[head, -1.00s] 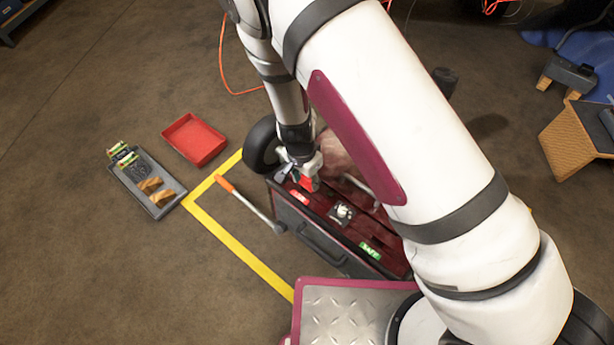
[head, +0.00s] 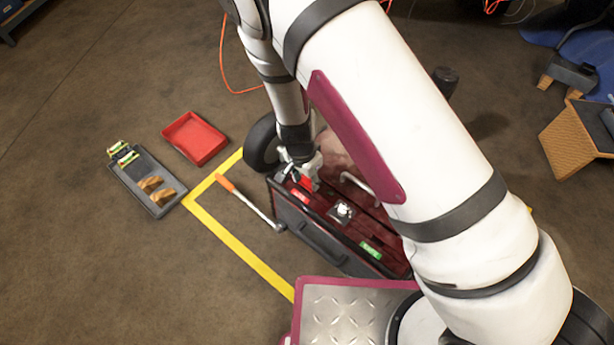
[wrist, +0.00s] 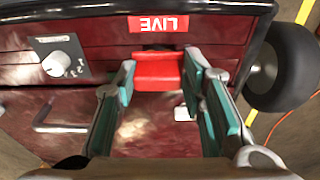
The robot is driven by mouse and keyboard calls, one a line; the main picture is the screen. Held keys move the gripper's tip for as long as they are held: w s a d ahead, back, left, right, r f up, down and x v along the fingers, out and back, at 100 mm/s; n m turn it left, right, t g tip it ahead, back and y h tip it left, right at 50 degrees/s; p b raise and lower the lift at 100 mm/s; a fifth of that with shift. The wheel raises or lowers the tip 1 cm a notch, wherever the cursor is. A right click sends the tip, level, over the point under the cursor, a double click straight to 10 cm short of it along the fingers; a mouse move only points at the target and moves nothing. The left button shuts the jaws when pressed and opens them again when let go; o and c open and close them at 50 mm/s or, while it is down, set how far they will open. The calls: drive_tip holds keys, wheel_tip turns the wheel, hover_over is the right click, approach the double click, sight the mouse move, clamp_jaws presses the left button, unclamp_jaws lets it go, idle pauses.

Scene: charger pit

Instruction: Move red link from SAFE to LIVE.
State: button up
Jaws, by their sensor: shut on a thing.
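The red link (wrist: 158,72) is between the teal-padded fingers of my gripper (wrist: 160,78) in the wrist view. My gripper is shut on it. The link is beside the red LIVE label (wrist: 163,23), which reads upside down there. I cannot tell whether the link is seated or just above the panel. In the head view my gripper (head: 304,172) is at the far left end of the dark red charger (head: 325,215), near the LIVE label (head: 300,196). The green SAFE label (head: 371,250) is at the near right end, with no link visible by it.
A dial (head: 342,211) sits between the labels, and a handle (head: 358,186) stands beside it. A lever with an orange grip (head: 226,183), a red tray (head: 194,138) and a grey tray (head: 165,207) lie left of the charger. Yellow tape (head: 240,245) marks the floor.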

drive_tip(key=shift+f+b, duration=0.7)
drive_tip(key=shift+f, duration=0.5)
drive_tip(key=o, duration=1.3)
drive_tip(key=shift+r, duration=0.1)
drive_tip(key=r, duration=0.8)
drive_tip(key=s+a+r, duration=0.1)
drive_tip(key=r, duration=0.2)
drive_tip(key=shift+r, duration=0.4)
drive_tip(key=shift+r, duration=0.1)
